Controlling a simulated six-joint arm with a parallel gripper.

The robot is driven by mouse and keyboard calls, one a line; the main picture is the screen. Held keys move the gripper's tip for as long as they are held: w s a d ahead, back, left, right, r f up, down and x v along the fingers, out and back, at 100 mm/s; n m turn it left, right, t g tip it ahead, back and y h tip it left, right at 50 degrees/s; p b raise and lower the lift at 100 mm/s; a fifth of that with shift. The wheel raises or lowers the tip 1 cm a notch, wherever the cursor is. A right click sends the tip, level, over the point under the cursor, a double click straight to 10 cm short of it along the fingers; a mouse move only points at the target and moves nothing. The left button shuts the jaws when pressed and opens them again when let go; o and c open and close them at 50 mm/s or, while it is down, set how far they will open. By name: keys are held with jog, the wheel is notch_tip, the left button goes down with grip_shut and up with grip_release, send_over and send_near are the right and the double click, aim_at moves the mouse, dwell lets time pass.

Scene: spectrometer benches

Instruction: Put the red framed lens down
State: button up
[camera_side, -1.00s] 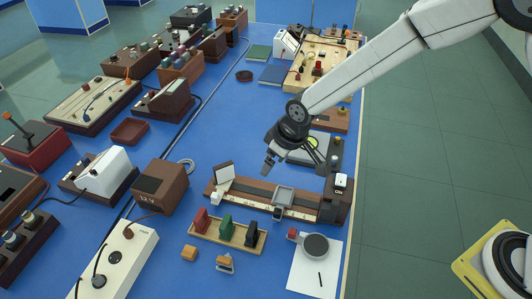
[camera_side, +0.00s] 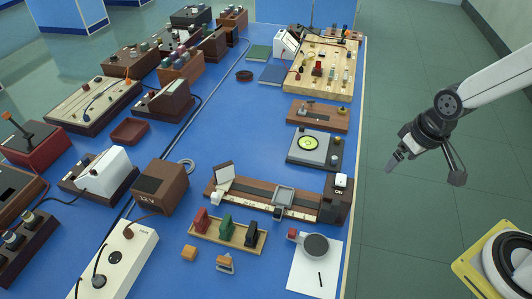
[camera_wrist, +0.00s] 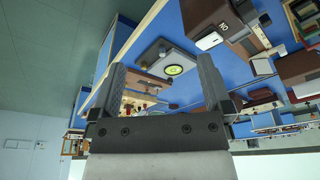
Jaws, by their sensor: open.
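A red upright piece (camera_side: 201,220), which looks like the red framed lens, stands in the left slot of a small wooden rack (camera_side: 232,241) at the front middle of the blue bench. A green piece (camera_side: 226,226) and a black piece (camera_side: 251,234) stand beside it in the same rack. My gripper (camera_side: 392,164) is off the right edge of the bench, over the floor, well apart from the rack. In the wrist view my gripper (camera_wrist: 161,78) has its two fingers spread with nothing between them.
A dark optical rail (camera_side: 257,196) with a white holder and a grey frame lies just behind the rack. A white sheet (camera_side: 314,272) with a round grey object is to its right. Boxes and cables fill the left side.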

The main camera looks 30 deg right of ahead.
jog(key=shift+w+a, duration=0.1)
jog(key=shift+w, duration=0.05)
jog(key=w+a+n, duration=0.2)
jog(key=w+a, duration=0.5)
jog(key=w, duration=0.1)
jog(key=n+y, duration=0.3)
jog(key=n, duration=0.4)
send_near(202, 216)
notch_tip(202, 216, down, 5)
jog(key=shift+w+a+f+t, duration=0.15)
jog(key=shift+w+a+f, duration=0.15)
jog(key=shift+f, duration=0.2)
jog(key=shift+w+a+f+t, duration=0.15)
jog(key=shift+w+a+f, duration=0.05)
jog(key=shift+a+f, duration=0.3)
jog(key=shift+f, duration=0.15)
jog(key=shift+w+x, duration=0.15)
jog(key=shift+x, duration=1.1)
jog(key=shift+w+x, duration=0.15)
jog(key=shift+x, duration=1.1)
jog(key=shift+a, duration=0.1)
jog(key=shift+c, duration=0.2)
